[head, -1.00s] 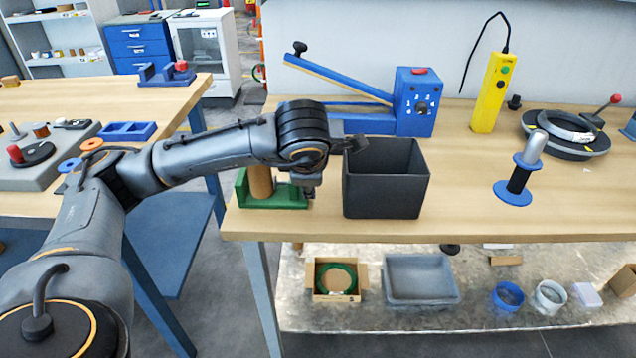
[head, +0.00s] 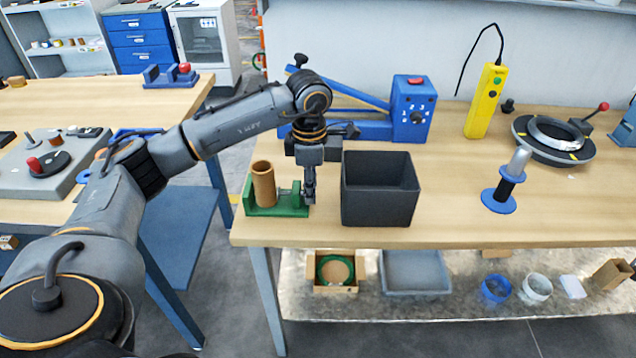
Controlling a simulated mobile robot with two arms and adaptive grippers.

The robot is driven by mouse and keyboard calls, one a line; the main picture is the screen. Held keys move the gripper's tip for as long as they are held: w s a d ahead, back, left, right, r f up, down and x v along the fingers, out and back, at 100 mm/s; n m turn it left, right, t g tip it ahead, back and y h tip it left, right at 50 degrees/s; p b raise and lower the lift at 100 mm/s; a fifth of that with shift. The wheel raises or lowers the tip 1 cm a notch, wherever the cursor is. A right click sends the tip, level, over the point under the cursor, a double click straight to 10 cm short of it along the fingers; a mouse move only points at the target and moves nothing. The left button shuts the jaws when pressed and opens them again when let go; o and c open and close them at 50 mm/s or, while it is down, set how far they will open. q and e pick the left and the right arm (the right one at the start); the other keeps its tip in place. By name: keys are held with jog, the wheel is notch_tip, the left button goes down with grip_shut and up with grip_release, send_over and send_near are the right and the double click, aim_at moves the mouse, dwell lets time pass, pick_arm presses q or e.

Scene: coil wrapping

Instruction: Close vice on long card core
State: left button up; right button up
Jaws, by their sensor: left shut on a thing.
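The green vice (head: 262,211) stands near the left end of the wooden bench. The brown card core (head: 264,184) stands upright in it, between its jaws. My left gripper (head: 309,196) points down at the right end of the vice, to the right of the core. It is shut on the vice's handle end, which its fingers mostly hide. I cannot tell from here whether the jaws touch the core. My right gripper is not in view.
A dark open bin (head: 380,208) stands just right of my left gripper. Behind it is a blue lever press (head: 405,122). A yellow control box (head: 484,100), a blue-flanged spool (head: 498,200) and a dark ring (head: 552,140) stand farther right. The bench front between bin and spool is clear.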

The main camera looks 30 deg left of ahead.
pick_arm(q)
jog(key=shift+r+g, duration=0.1)
jog(key=shift+g, duration=0.2)
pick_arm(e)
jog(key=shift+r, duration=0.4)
pick_arm(q)
jog(key=shift+w+r+g+h+p, duration=0.15)
jog(key=shift+g+h+p, duration=0.35)
jog(key=shift+p, duration=0.35)
jog(key=shift+w+a+f+g+h+p, duration=0.1)
jog(key=shift+w+f+g+h+p, duration=0.1)
jog(key=shift+g+h+p, duration=0.4)
jog(key=shift+a+f+g, duration=0.1)
jog(key=shift+f+g, duration=0.05)
jog(key=shift+g, duration=0.35)
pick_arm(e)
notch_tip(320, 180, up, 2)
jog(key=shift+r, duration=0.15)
